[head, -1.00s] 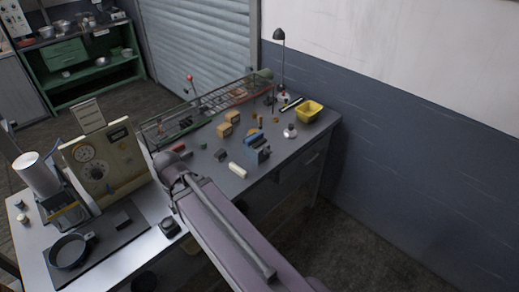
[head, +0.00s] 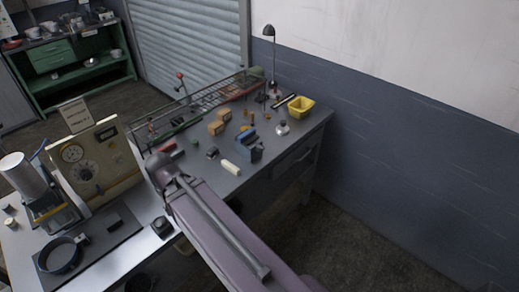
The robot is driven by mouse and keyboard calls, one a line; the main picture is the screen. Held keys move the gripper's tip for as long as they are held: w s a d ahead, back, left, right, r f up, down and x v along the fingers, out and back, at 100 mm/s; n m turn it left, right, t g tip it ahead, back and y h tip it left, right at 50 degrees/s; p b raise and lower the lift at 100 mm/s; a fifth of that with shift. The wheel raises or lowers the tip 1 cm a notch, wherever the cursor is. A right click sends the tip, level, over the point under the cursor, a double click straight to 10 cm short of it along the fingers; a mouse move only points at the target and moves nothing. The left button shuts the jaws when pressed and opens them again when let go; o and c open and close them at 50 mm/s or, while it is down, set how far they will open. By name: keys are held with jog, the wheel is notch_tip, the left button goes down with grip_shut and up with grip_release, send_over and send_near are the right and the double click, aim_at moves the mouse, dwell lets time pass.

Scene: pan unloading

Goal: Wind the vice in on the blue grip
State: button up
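A small blue and grey block-like thing (head: 249,145), which looks like the vice, stands on the grey workbench (head: 215,185) near its front edge. Its blue part is on top. At this size I cannot make out its jaws, its handle or a separate blue grip. My arm reaches in from the bottom and ends in a rounded joint left of the vice, apart from it in the picture. My gripper does not show.
A pale bar (head: 231,167) lies in front of the vice. Wooden blocks (head: 217,128), a yellow bin (head: 301,107), a lamp (head: 270,60) and a wire rack (head: 205,100) stand farther back. A beige gauge machine (head: 95,165) and dark pan (head: 60,255) are left.

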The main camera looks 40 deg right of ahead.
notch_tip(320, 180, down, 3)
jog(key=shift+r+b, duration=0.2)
jog(key=shift+b, duration=0.65)
